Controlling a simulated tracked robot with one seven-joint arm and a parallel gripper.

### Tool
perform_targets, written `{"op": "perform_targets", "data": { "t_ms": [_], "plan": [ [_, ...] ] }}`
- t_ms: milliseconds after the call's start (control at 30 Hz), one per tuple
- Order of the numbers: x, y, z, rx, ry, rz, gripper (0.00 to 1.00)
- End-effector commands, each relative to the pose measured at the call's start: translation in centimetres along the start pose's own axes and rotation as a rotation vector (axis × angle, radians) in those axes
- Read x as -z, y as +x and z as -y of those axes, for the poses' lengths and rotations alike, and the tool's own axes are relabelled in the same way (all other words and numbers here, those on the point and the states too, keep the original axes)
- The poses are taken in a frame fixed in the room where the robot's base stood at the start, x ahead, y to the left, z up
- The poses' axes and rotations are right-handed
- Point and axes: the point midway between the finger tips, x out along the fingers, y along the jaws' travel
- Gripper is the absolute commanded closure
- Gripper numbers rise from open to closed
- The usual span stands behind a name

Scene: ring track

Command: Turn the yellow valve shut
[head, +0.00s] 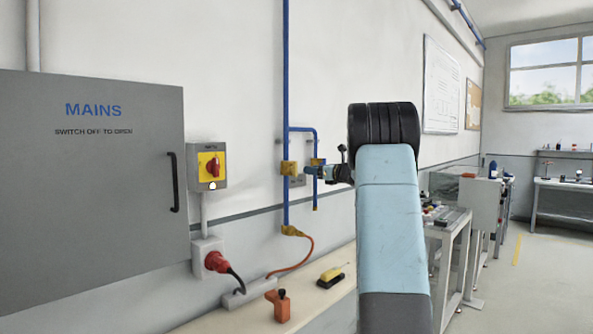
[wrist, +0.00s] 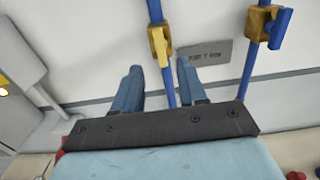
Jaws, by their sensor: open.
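The yellow valve (wrist: 160,45) sits on a blue pipe in the wrist view, its yellow lever lying roughly along the pipe. In the head view it is the left valve (head: 288,168) on the wall. My gripper (wrist: 160,80) is open, with one blue finger on each side of that pipe as seen from the wrist. The fingertips appear just below the lever, with nothing held. I cannot tell how far they are from the wall. In the head view my gripper (head: 313,173) shows small, partly hidden by my arm.
A second valve (wrist: 262,24) with a blue handle is on the pipe to the right. A label plate (wrist: 205,53) lies between the pipes. The grey MAINS cabinet (head: 90,190) and a red-yellow switch (head: 210,166) are left. A bench (head: 320,293) below holds an orange tool (head: 281,305).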

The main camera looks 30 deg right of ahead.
Motion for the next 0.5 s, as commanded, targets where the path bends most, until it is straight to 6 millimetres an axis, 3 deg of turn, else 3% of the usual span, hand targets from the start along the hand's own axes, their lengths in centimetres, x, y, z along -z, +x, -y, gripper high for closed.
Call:
{"op": "perform_targets", "data": {
  "t_ms": [200,500],
  "plan": [
    [0.1,4.0,-0.1,-0.002,0.000,-0.001,0.58],
    [0.0,7.6,-0.1,-0.001,0.000,0.000,0.58]
  ]
}}
